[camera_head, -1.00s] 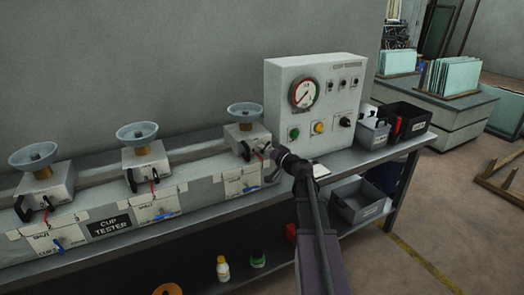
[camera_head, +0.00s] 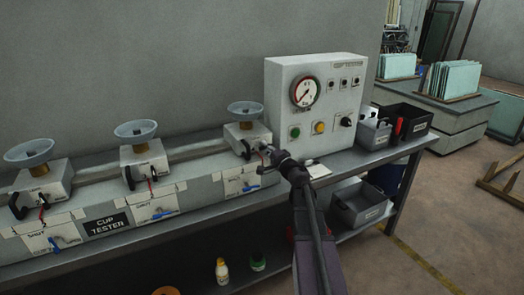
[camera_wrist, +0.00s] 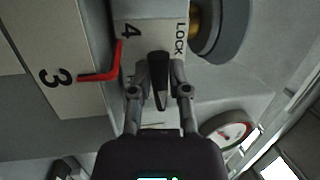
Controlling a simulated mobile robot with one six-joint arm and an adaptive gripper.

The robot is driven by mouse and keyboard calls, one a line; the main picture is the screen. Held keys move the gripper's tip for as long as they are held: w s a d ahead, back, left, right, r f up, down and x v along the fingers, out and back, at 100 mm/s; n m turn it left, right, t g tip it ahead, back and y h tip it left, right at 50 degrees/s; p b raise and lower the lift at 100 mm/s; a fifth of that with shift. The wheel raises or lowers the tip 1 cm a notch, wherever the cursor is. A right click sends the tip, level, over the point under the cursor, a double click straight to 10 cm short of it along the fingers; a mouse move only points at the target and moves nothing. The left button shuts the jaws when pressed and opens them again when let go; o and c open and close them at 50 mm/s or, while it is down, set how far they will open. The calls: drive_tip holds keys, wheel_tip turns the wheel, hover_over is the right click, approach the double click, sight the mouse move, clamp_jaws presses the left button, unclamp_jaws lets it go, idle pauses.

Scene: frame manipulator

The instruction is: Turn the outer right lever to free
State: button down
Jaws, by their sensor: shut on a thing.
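The right-hand cup unit (camera_head: 245,137) stands at the right end of the cup tester, beside the gauge panel. In the wrist view its face reads "4" and "LOCK" (camera_wrist: 181,38). The black lever (camera_wrist: 158,67) on that face lies between the fingertips of my gripper (camera_wrist: 160,92). My gripper is shut on this lever, which points down the picture, toward my palm. In the head view my gripper (camera_head: 266,151) is at the unit's right front and hides most of the lever. A bent red lever (camera_wrist: 103,73) sits just left of my fingers, apart from them.
The gauge panel (camera_head: 315,105) stands close to the right of my gripper. More cup units (camera_head: 145,158) with black levers stand to the left. A blue-handled valve (camera_head: 250,188) is below the gripped unit. Bins (camera_head: 402,120) stand on the bench's right end.

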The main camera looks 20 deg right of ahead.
drive_tip(key=shift+d+m, duration=0.2)
drive_tip(key=shift+m, duration=0.4)
drive_tip(key=c, duration=0.6)
unclamp_jaws()
drive_tip(key=shift+a, duration=0.1)
drive_tip(key=shift+s, duration=0.2)
